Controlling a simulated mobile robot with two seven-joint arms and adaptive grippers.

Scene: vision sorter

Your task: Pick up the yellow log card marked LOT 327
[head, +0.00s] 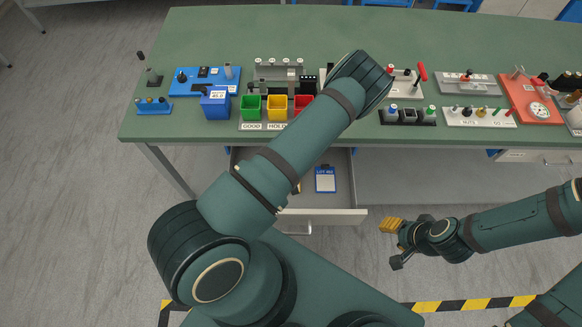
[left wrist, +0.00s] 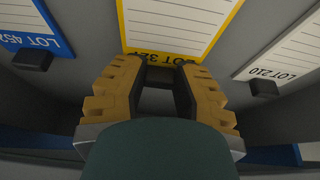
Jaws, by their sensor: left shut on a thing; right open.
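The yellow log card (left wrist: 170,45), marked LOT 327, shows at the top middle of the left wrist view. Its lower edge meets my left gripper (left wrist: 161,73), whose fingers are shut on the dark block at that edge. Part of the lot number is covered by the fingers. In the head view my left arm hides this card and the left gripper. My right gripper (head: 397,244) is open and empty, in front of the bench, right of the open drawer (head: 345,213).
A blue-edged card (left wrist: 36,36) marked LOT 452 lies left of the yellow one; a white card (left wrist: 285,48) marked LOT 210 lies right. Each has a dark block. Drawer walls surround the cards. The green bench (head: 250,30) above holds coloured bins and fixtures.

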